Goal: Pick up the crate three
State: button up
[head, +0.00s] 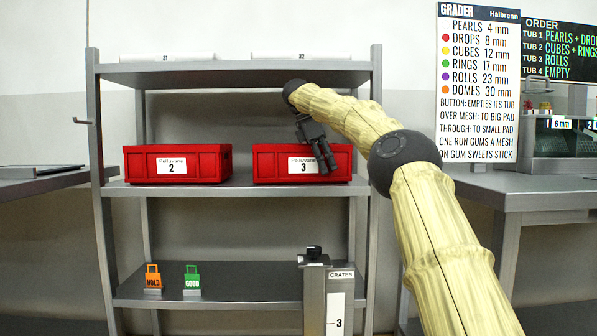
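Crate three is the red crate (264,172) on the right of the rack's middle shelf. Its white front label reads "Pelluvane 3". My gripper (325,166) hangs from the arm with its fingers pointing down. It overlaps the crate's front face, just right of the label, and hides part of the rim and front there. I cannot tell whether it touches the crate. The fingers look close together, and whether they are open or shut is unclear. The crate sits level on the shelf.
Red crate 2 (215,165) sits left on the same metal shelf (240,187), with a gap between the crates. Orange HOLD (153,280) and green GOOD (192,280) tags stand below. A grey post (314,300) marked CRATES stands in front. The upper shelf (200,74) is overhead.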

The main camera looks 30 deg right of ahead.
grip_shut()
jog(key=shift+r, duration=0.1)
